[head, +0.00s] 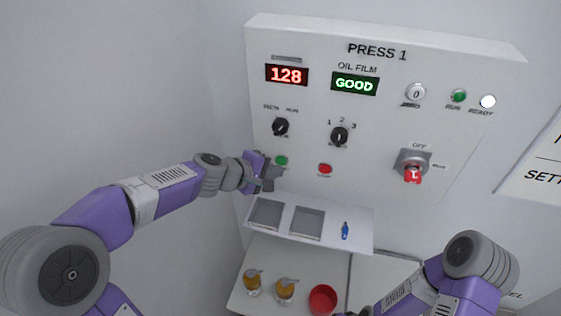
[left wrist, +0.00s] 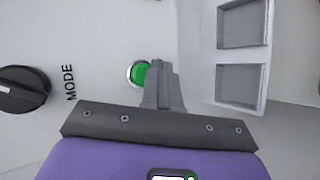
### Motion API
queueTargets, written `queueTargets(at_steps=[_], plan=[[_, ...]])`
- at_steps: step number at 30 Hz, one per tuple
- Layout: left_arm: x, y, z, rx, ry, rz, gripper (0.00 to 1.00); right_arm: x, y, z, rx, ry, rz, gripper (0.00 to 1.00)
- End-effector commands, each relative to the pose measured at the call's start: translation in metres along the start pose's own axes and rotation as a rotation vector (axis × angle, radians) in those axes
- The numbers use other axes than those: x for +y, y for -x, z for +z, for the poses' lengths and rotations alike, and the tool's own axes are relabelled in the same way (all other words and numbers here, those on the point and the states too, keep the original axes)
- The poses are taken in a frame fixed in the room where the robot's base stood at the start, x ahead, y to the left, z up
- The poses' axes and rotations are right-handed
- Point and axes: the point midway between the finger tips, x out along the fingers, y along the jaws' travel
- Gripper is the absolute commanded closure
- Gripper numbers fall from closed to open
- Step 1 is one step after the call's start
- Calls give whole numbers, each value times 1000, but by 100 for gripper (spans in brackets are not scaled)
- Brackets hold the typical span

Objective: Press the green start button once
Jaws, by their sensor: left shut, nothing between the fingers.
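The green start button (head: 282,160) is on the white press panel (head: 450,110), left of a red button (head: 325,169). My left gripper (head: 274,176) is shut and empty, just below the green button in the head view. In the left wrist view the green button (left wrist: 138,73) shows beside the shut fingertips (left wrist: 158,68), partly covered by them. I cannot tell whether the fingertips touch it. My right arm comes in at the lower right; its gripper is mostly cut off at the bottom edge of the head view.
The panel has a mode knob (head: 281,126), a numbered knob (head: 339,135) and a red-handled switch (head: 412,174). Below, a shelf has two square trays (head: 266,212) and a small blue item (head: 345,231).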

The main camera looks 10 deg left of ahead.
Motion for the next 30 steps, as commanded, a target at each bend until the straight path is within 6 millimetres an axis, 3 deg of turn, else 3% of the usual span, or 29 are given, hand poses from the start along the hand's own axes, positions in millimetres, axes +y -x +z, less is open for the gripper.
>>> queueTargets(at_steps=[30], plan=[[4,-6,-4,0,0,0,100,0,0,0,0,0,0,50]])
